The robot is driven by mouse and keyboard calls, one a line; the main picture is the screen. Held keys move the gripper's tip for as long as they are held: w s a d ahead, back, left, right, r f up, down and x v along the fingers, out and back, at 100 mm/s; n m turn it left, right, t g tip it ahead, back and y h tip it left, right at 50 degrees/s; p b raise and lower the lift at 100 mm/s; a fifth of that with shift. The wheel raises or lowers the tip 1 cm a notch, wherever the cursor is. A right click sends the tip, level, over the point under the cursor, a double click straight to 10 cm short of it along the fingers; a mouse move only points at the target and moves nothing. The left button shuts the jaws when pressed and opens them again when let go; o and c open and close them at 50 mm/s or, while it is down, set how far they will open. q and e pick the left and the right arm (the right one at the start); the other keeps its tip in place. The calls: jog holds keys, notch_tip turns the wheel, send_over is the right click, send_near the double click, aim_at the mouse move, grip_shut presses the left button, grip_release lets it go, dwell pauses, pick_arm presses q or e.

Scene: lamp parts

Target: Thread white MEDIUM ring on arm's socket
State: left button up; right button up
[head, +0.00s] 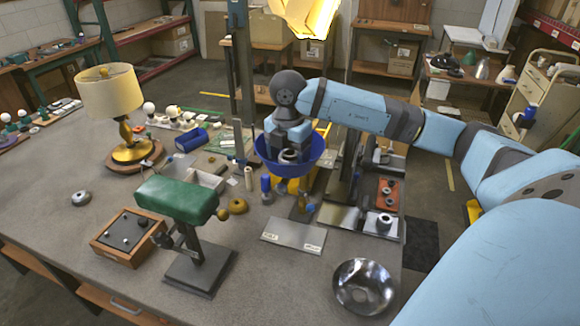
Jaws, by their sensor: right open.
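My right gripper (289,146) points down over the blue bowl (268,166) in the middle of the table and is open. A pale ring-like part (290,156) shows inside the bowl, just below the fingers. I cannot tell its size or whether the fingers touch it. Another pale ring (384,222) sits on a metal plate at the right. A grey-white ring (81,198) lies alone at the left of the table. I cannot tell which is the medium one. My left gripper is not in view.
A brass lamp with a cream shade (110,92) stands at the back left. A wooden box (127,237) is at the front left. A flat grey plate (293,236) and a shiny metal bowl (363,286) are at the front. The table front between them is clear.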

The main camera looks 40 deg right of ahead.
jog(key=shift+n, duration=0.6)
jog(key=shift+f+n+b, duration=0.15)
jog(key=shift+n+b, duration=0.45)
jog(key=shift+n, duration=0.5)
jog(key=n+b, duration=0.1)
jog(key=n, duration=0.2)
jog(key=shift+s, duration=0.15)
jog(key=shift+n+b, duration=0.3)
jog(key=shift+n, duration=0.7)
jog(key=n+b, duration=0.1)
jog(key=n, duration=0.3)
jog(key=shift+d+b, duration=0.15)
jog(key=shift+b, duration=0.2)
jog(key=n, duration=0.2)
jog(key=shift+s+n+b, duration=0.1)
jog(key=shift+n+b, duration=0.2)
jog(key=shift+n, duration=0.1)
jog(key=shift+c, duration=0.4)
